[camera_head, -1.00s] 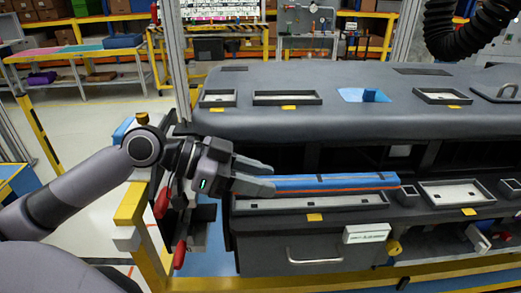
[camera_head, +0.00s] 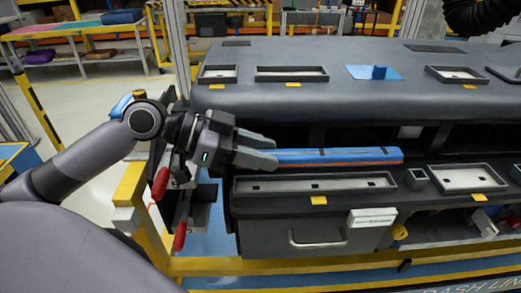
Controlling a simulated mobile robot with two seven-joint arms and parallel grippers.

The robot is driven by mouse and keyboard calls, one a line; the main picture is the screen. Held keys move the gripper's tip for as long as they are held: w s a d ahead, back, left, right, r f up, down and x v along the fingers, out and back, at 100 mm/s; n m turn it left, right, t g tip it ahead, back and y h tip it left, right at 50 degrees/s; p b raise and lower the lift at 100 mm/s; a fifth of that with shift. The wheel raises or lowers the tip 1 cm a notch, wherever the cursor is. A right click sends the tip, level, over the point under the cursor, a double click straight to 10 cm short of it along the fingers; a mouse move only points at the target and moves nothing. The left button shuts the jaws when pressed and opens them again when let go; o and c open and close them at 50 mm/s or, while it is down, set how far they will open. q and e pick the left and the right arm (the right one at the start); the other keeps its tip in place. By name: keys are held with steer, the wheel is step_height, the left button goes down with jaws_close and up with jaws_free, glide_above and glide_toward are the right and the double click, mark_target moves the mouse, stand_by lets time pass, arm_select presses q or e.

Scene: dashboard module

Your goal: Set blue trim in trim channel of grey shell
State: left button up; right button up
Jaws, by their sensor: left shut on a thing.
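The blue trim (camera_head: 345,156) is a long blue strip with an orange-red lower edge and dark marks, lying roughly level across the view. My left gripper (camera_head: 262,152) is shut on its left end. The grey shell (camera_head: 350,105) is a large dark dashboard body. Its trim channel (camera_head: 316,183) is a long, shallow, pale-floored recess with small dark slots, on the lower front ledge. The trim appears above and behind the channel in the picture, apart from it; its exact height is hard to tell. My right gripper is out of view.
Right of the channel are a small square recess (camera_head: 417,178) and a wider tray-like recess (camera_head: 467,178). Below are a drawer front with a handle (camera_head: 317,240) and a white label (camera_head: 372,217). A yellow frame (camera_head: 130,200) stands at the left. A blue piece (camera_head: 378,72) lies on top.

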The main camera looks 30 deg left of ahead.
mark_target(260, 188)
arm_select(q)
steer(key=shift+f+b, duration=1.9)
steer(key=shift+f, duration=0.8)
steer(key=o, duration=1.2)
steer(key=shift+r, duration=0.1)
step_height(260, 188, up, 20)
steer(key=p, duration=0.3)
steer(key=shift+s, duration=0.1)
